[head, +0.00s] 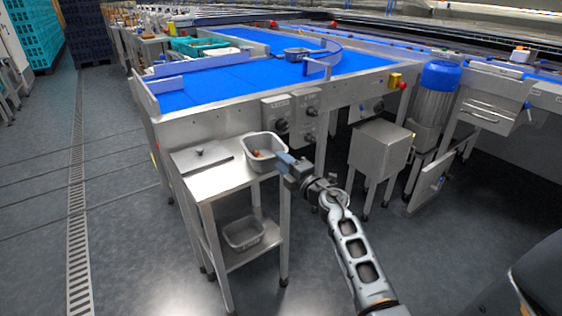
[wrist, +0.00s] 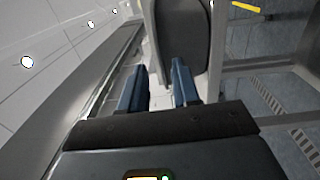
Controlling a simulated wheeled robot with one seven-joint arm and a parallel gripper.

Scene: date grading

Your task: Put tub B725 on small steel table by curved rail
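The curved rail (head: 322,62) stands on the blue belt.
A flat steel plate (head: 201,155) lies on the table's left part. Another grey tub (head: 244,233) sits on its lower shelf. One more tub (head: 296,54) is on the blue belt (head: 240,80) beside the curved rail. A steel box (head: 379,148) stands right of my gripper.

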